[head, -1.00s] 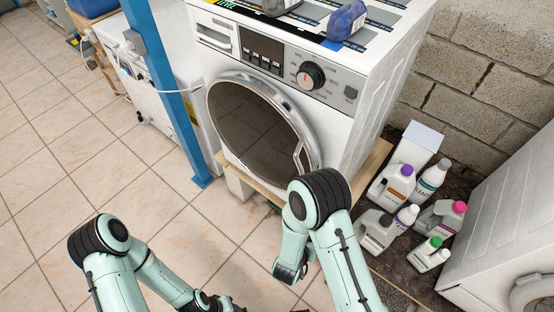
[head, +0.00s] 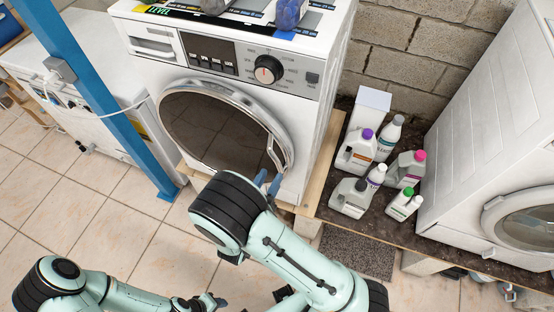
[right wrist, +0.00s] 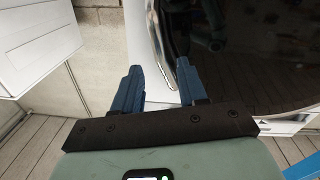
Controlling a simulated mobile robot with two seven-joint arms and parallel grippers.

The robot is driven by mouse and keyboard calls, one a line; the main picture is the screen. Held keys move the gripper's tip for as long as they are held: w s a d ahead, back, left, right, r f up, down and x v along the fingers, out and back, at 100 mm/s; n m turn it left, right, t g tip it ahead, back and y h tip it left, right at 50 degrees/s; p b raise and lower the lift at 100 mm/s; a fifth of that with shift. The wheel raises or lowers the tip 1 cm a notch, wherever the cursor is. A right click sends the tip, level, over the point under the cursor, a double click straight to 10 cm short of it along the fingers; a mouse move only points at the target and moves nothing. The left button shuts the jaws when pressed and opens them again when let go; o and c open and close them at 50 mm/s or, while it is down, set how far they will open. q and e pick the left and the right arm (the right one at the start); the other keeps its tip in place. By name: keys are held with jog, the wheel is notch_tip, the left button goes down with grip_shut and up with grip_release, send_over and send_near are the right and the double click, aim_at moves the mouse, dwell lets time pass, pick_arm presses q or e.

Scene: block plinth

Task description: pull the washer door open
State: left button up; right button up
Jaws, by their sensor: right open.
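The white washer (head: 308,135) stands in the head view's upper middle. Its round dark door (head: 215,130) looks closed, with a metal rim and a handle (head: 276,153) at the right side. My right gripper (head: 268,182) is just below the handle, partly hidden behind my forearm. In the right wrist view its two blue fingers (right wrist: 157,80) are apart and point at the door's edge (right wrist: 155,35). No grip on the handle shows; whether a finger touches it I cannot tell. My left gripper (head: 208,301) is low at the bottom edge, its jaws unclear.
Several detergent bottles (head: 405,168) and a white box (head: 370,106) stand right of the washer. A second washer (head: 490,150) is at the far right. A blue post (head: 100,95) rises at the left. Tiled floor (head: 90,205) lies open in front.

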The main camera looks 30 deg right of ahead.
aim_at(277, 165)
jog(key=p+x, duration=0.1)
jog(key=x, duration=0.5)
jog(key=shift+w+d, duration=0.1)
jog(key=shift+w, duration=0.05)
jog(key=shift+c, duration=0.2)
grip_shut()
